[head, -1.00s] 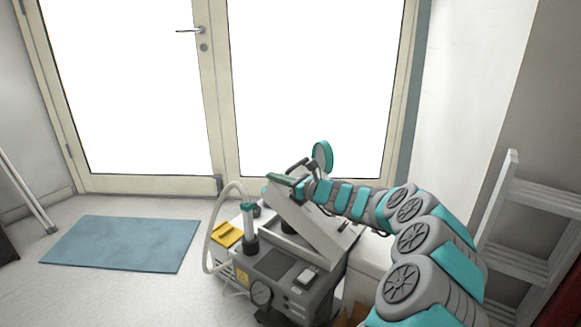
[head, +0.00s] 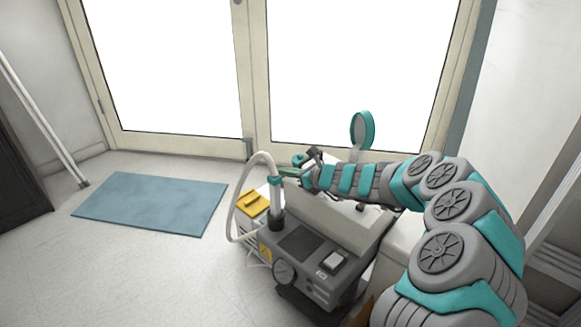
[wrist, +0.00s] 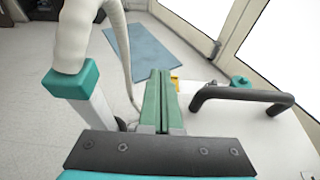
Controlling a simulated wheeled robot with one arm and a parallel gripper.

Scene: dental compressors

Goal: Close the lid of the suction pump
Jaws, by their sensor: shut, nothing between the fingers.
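The suction pump is a grey and white machine (head: 300,262) on the floor, with a gauge, a switch and a yellow part on it. Its pale lid (head: 335,222) looks low and nearly level over the body; whether it is fully seated I cannot tell. My gripper (head: 285,172) is at the lid's far left end, by the hose column. In the wrist view my green fingers (wrist: 158,98) are together with nothing between them. A black handle (wrist: 243,97) stands on a white surface just right of them. My arm hides part of the pump's right side.
A pale hose (head: 240,208) loops up at the pump's left, with a teal-collared upright column (head: 276,202). A teal round part (head: 362,130) rises behind. A blue mat (head: 150,204) lies on open floor at left. Glazed doors (head: 355,70) stand behind.

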